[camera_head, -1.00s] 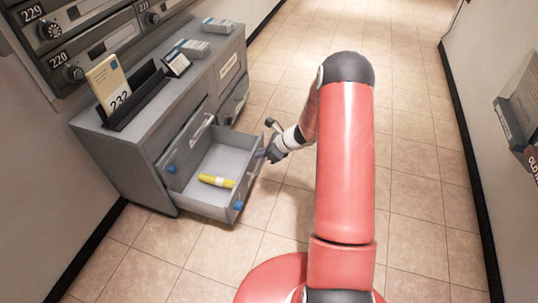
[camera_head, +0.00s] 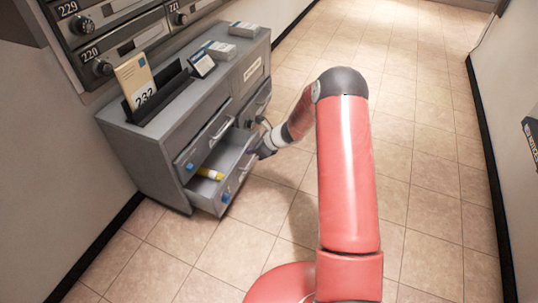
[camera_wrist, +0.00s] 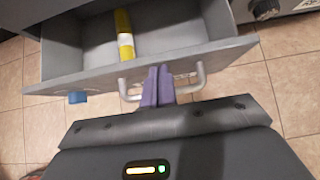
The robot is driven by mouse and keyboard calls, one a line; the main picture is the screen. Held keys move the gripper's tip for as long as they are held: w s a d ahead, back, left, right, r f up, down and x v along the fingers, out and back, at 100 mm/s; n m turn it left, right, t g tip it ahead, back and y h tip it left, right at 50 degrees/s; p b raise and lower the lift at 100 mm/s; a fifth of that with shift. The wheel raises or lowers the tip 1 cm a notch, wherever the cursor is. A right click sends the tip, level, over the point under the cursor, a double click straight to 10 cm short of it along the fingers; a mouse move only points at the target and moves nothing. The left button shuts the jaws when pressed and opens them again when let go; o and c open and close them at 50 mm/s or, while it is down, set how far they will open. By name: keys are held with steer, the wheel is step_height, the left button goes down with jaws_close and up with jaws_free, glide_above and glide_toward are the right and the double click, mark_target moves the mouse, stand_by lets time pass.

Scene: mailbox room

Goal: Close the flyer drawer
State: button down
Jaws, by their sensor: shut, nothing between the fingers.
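The flyer drawer (camera_head: 238,172) is the lower left drawer of the grey cabinet and stands partly open. A yellow rolled item (camera_head: 209,173) lies inside; it also shows in the wrist view (camera_wrist: 125,35). The drawer front (camera_wrist: 215,52) has a pale bar handle (camera_wrist: 198,82) and a blue tag (camera_wrist: 77,97). My gripper (camera_wrist: 158,72) has its purple fingers shut and empty, at the drawer front within the span of the handle. In the head view my gripper (camera_head: 254,149) is at the outer face of the drawer, its fingertips partly hidden.
The grey cabinet (camera_head: 150,155) stands against the left wall, with a black holder (camera_head: 165,92) and paper stacks (camera_head: 245,29) on top. Numbered mailboxes (camera_head: 110,40) are above it. Tiled floor (camera_head: 420,190) is clear to the right.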

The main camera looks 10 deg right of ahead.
steer(key=w+a+p, duration=0.2)
steer(key=w+a, duration=0.4)
steer(key=a, duration=0.3)
steer(key=shift+w, duration=0.3)
